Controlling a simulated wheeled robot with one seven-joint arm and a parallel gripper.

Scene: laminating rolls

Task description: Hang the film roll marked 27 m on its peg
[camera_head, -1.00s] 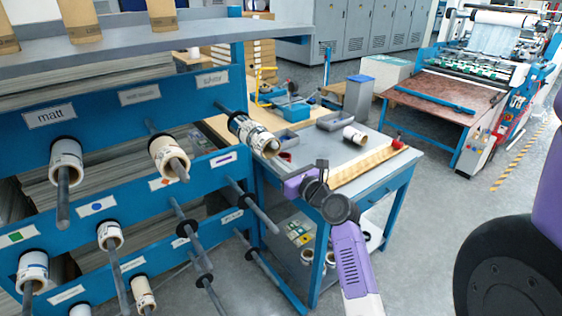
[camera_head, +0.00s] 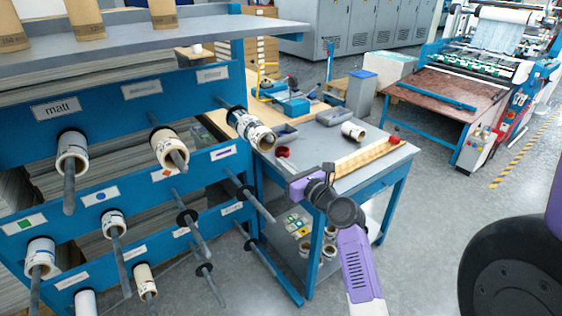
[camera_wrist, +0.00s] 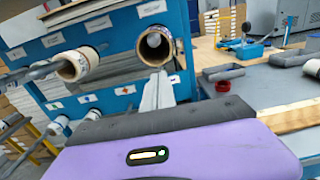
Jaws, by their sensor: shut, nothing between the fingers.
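My gripper (camera_head: 292,181) is shut and empty, in front of the table's near left corner, to the right of the rack. In the wrist view its closed grey fingers (camera_wrist: 158,92) point toward the rack. A white film roll (camera_head: 250,131) with dark print hangs on the upper right peg, above and left of my gripper; it also shows in the wrist view (camera_wrist: 153,46). Another film roll (camera_head: 353,131) lies on its side on the table. No length marking is readable, so I cannot tell which roll is marked 27 m. Bare pegs (camera_head: 187,218) stick out from the middle row.
The blue rack (camera_head: 100,104) fills the left, with several other rolls on protruding pegs. The grey table (camera_head: 382,160) holds a red ring (camera_head: 283,152), trays and a wooden strip (camera_head: 365,156). Small rolls stand on its lower shelf.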

